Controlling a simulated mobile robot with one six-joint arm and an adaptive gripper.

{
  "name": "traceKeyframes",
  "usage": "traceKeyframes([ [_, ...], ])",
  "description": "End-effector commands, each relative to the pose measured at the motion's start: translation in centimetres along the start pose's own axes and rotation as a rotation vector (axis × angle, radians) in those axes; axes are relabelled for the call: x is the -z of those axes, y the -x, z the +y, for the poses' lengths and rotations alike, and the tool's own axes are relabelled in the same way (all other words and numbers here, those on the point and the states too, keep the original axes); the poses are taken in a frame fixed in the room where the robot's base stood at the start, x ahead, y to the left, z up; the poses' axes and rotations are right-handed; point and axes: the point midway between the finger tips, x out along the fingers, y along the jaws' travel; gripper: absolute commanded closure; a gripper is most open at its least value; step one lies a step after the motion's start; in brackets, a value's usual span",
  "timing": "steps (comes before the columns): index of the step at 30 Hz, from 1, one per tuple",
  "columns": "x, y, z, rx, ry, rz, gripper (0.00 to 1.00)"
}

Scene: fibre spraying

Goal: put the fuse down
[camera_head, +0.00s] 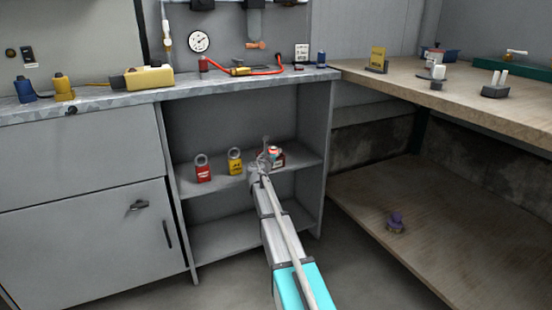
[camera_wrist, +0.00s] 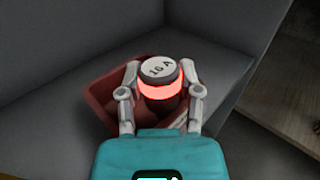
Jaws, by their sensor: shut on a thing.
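The fuse (camera_wrist: 158,70) has a pale round cap marked "16 A" and a glowing red band. It sits between the two fingers of my gripper (camera_wrist: 160,84), which is shut on it. A dark red open bin (camera_wrist: 104,88) lies behind and below the fuse in the wrist view. I cannot tell whether the fuse touches the bin. In the head view my gripper (camera_head: 262,170) is at the shelf (camera_head: 218,180) of the open cabinet, with the fuse (camera_head: 274,150) at its end. The lower part of the fuse is hidden.
A red padlock (camera_head: 203,172) and a yellow padlock (camera_head: 235,163) stand on the shelf left of my gripper. The cabinet's right wall (camera_head: 316,140) is close on the right. A wooden bench (camera_head: 470,100) stands further right, with a purple object (camera_head: 396,222) on its lower board.

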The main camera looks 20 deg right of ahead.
Motion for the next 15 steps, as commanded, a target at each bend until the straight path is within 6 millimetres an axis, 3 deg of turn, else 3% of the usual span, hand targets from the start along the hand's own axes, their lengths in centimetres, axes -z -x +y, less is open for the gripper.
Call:
traceKeyframes([
  [3,1.14,0.08,0.04,-0.001,-0.009,0.005,1.0],
  [14,1.23,0.13,0.1,-0.001,-0.012,0.006,1.0],
  [15,1.23,0.13,0.1,-0.001,-0.012,0.006,0.47],
])
